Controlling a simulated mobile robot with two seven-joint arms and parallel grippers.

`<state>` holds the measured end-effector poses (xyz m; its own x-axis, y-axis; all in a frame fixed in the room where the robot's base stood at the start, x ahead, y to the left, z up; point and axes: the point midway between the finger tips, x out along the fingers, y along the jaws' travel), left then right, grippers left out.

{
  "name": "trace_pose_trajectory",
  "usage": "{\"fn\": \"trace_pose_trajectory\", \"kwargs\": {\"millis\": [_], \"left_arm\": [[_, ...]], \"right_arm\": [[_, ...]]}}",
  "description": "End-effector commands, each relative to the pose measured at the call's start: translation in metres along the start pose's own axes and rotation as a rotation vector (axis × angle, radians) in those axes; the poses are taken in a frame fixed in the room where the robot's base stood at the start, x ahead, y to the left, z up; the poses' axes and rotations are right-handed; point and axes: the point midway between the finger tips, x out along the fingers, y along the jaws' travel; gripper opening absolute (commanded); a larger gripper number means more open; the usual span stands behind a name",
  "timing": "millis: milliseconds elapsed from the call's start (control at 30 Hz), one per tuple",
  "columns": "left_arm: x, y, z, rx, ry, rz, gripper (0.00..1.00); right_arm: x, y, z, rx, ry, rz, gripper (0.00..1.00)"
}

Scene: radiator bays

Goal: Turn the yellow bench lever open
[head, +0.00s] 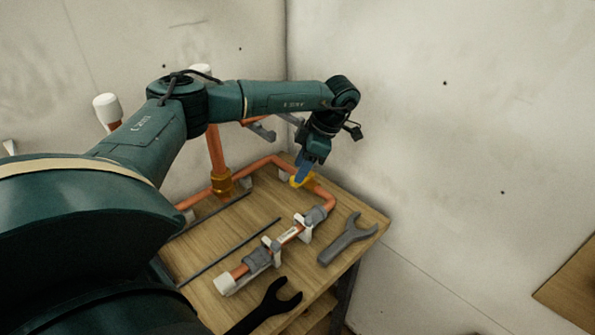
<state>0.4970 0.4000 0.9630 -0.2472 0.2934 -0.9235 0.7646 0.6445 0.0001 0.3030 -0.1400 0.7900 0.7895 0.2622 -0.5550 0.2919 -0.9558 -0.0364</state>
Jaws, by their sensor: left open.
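The yellow lever (295,182) sits at a brass valve on the copper pipe (324,195) on the wooden bench. Only a small part of it shows, because my gripper covers the rest. My left gripper (302,176) reaches down from above, with its blue fingers right at the lever. The jaws are open. I cannot tell whether they touch the lever or stand on both sides of it. The lever's angle is hard to read. My right gripper is out of view.
A grey wrench (348,240) and a black wrench (268,304) lie on the bench (363,216). A clamped pipe piece with a white cap (224,284) and thin dark rods (232,252) lie there too. Pale walls (440,120) stand close behind and right.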

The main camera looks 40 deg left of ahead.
Motion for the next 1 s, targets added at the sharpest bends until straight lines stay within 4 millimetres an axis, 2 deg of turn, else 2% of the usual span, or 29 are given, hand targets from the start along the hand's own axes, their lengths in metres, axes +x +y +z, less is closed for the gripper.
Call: {"fn": "trace_pose_trajectory", "kwargs": {"millis": [33, 200, 567, 1000], "left_arm": [[0.008, -0.001, -0.001, 0.000, 0.003, -0.002, 0.43], [0.026, 0.000, 0.000, 0.000, 0.001, -0.002, 0.43], [0.031, 0.000, 0.000, 0.000, -0.001, 0.000, 0.43], [0.031, 0.000, 0.000, 0.000, -0.001, 0.000, 0.08]], "right_arm": [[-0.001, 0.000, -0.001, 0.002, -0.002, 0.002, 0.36], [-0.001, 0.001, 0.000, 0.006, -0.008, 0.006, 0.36], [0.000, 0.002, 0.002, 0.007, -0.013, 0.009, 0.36], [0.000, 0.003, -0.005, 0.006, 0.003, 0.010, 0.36]]}}
